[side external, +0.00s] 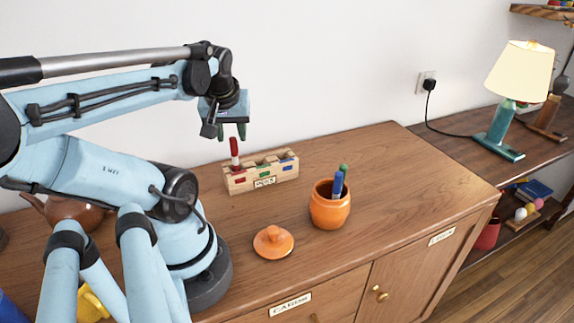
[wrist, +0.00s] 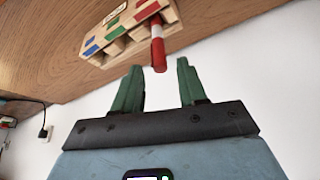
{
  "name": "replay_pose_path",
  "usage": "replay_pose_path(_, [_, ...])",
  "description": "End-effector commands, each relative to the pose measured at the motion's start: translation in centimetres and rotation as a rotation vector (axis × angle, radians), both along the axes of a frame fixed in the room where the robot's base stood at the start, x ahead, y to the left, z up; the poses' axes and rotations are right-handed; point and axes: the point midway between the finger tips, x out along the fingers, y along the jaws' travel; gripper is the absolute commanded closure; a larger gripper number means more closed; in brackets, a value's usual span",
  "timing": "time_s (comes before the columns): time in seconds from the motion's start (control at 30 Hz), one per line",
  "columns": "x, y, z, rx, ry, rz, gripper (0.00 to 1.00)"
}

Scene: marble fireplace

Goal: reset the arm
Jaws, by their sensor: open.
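My gripper (side external: 232,130) hangs above the left end of a wooden pen holder, pointing down. In the wrist view its two green fingers (wrist: 160,85) are apart, with nothing between them. A red marker with a white band (side external: 234,152) stands upright in the left slot of the wooden holder (side external: 262,174). The marker's red end (wrist: 158,52) lies just beyond the fingertips in the wrist view, not touching them. The holder (wrist: 110,50) has red, green and blue colour marks along its front.
An orange pot (side external: 330,210) holds a blue and a green marker (side external: 338,182). Its orange lid (side external: 273,241) lies on the wooden cabinet top (side external: 400,165). A brown teapot (side external: 72,212) stands at the left behind my arm. A lamp (side external: 515,90) stands on the right shelf. The cabinet's right side is clear.

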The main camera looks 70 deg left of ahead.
Motion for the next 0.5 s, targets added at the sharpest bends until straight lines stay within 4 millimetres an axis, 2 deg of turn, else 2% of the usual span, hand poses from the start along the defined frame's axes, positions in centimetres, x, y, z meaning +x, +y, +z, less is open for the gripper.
replay_pose_path(0.47, [0.5, 1.2, -3.4, 0.0, 0.0, 0.0, 0.58])
replay_pose_path(0.5, [0.5, 1.2, -2.9, 0.001, 0.0, 0.0, 0.58])
